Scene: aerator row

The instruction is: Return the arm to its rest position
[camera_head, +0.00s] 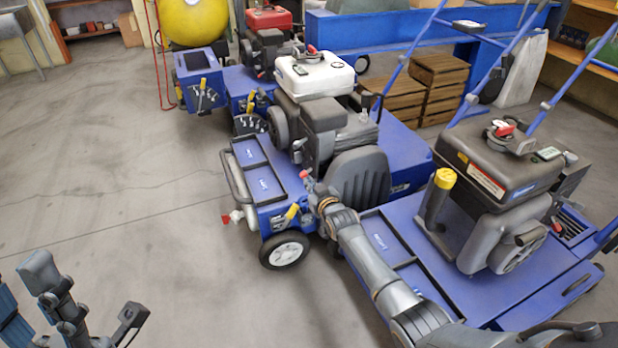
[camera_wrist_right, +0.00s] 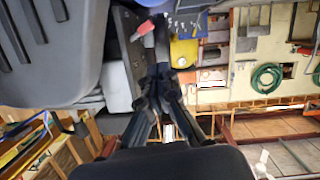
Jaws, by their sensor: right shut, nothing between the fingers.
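My right arm reaches in from the bottom right, over the blue deck of the nearest machine. Its gripper (camera_head: 314,188) is beside the front of the middle aerator (camera_head: 408,145), close to a red knob; I cannot tell whether they touch. In the right wrist view my right gripper (camera_wrist_right: 160,75) has its fingers together with nothing between them. A dark grey engine part (camera_wrist_right: 50,50) fills the left of that view. Dark jointed parts of my left arm show at the bottom left in the head view, cut off by the frame; its finger state is unclear.
The near machine (camera_head: 445,290) carries a black engine and a yellow-capped filler. More blue machines stand behind, with a yellow tank (camera_head: 195,22) and wooden crates (camera_head: 440,75). The concrete floor (camera_head: 110,150) on the left is clear. A green hose (camera_wrist_right: 266,78) hangs on the wall.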

